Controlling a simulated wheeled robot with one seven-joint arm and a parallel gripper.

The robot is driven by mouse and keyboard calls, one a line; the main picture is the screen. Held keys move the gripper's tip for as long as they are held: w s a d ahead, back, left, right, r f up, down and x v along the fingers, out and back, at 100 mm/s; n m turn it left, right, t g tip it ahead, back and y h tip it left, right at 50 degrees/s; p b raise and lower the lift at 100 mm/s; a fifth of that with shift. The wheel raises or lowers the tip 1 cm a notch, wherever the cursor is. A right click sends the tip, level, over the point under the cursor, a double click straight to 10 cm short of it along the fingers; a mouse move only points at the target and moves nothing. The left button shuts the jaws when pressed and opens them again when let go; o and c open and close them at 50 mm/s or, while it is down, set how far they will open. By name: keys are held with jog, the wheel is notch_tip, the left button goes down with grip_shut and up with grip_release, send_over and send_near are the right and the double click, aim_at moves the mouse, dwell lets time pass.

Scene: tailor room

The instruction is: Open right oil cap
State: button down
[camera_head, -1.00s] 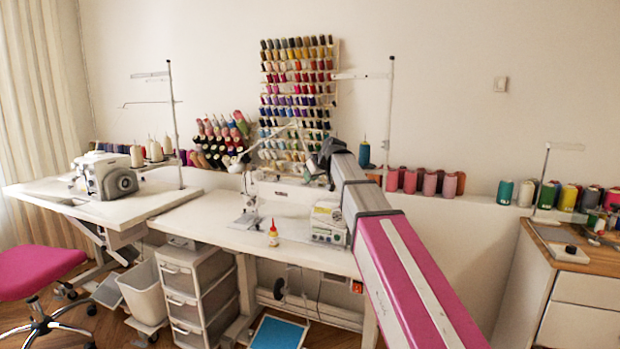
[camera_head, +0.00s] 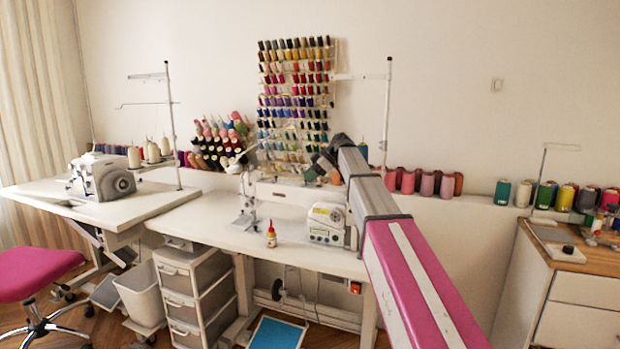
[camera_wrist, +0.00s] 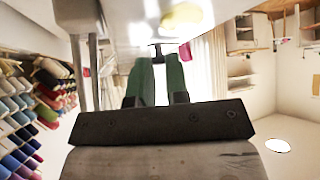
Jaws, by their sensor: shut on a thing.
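The white sewing machine (camera_head: 327,223) stands on the white table, its front panel facing me. My arm reaches over from the right, and my gripper (camera_wrist: 160,62) is above the machine's right part in the head view, where its fingertips are hard to make out. In the wrist view its two green fingers are a little apart, and a small dark thing (camera_wrist: 156,50) shows at their tips. I take it to be held; I cannot tell whether it is the right oil cap. No oil cap is clearly visible in the head view.
A small oil bottle with a red top (camera_head: 271,234) stands on the white table (camera_head: 215,229) left of the machine. A thread rack (camera_head: 293,95) hangs behind, and pink spools (camera_head: 427,184) line the ledge at right. The table's left part is clear.

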jog(key=shift+w+f+n+g, duration=0.1)
jog(key=shift+w+n+g, duration=0.05)
jog(key=shift+n+g, duration=0.85)
jog(key=c, duration=1.1)
grip_release()
jog(key=v, duration=1)
jog(key=shift+d+r, duration=0.1)
jog(key=shift+r, duration=0.35)
